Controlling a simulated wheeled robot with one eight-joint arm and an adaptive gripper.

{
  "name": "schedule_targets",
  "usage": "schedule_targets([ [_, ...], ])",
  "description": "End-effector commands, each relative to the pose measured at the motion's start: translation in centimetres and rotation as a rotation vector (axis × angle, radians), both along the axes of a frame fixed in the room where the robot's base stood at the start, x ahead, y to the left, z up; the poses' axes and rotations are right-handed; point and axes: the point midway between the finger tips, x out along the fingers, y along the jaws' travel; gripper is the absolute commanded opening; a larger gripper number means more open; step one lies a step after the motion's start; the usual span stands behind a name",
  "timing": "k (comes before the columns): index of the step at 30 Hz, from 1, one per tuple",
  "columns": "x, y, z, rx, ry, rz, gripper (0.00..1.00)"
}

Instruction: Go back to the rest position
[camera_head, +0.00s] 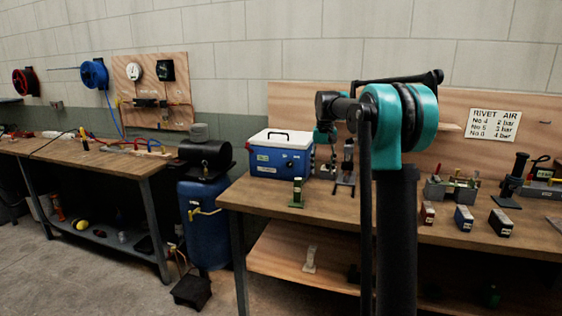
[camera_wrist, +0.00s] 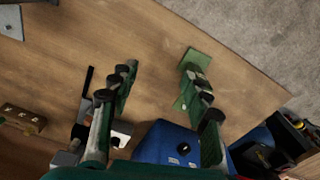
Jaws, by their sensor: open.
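In the wrist view my gripper (camera_wrist: 158,74) is open, its two green fingers apart over the wooden bench top (camera_wrist: 150,35). Nothing is between the fingertips. A small green stand (camera_wrist: 196,60) is on the bench behind the right finger, partly covered by it. It also shows near the bench's front edge in the head view (camera_head: 297,193). In the head view my teal and black arm rises in front of the bench and hides part of it. My gripper is small and dark there, and its fingers are hard to make out beside the blue box.
A blue and white box (camera_head: 281,152) stands at the bench's left end. A blue barrel (camera_head: 203,225) stands between the two benches. Several small boxes, including a blue one (camera_head: 464,218), sit right of my arm. A sign (camera_head: 494,124) is on the back board. Floor is clear at front left.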

Motion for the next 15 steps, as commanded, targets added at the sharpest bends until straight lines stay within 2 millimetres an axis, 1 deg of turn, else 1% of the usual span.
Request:
schedule_targets([
  [5, -2.7, -0.5, -1.4, 0.001, -0.029, 0.002, 0.48],
  [8, -4.8, -0.8, -2.6, 0.002, -0.049, 0.003, 0.48],
  [11, -7.8, -1.2, -4.3, 0.003, -0.078, 0.006, 0.48],
  [14, -11.8, -1.7, -6.6, 0.003, -0.114, 0.010, 0.48],
  [15, -13.4, -1.8, -7.6, 0.003, -0.129, 0.011, 0.48],
])
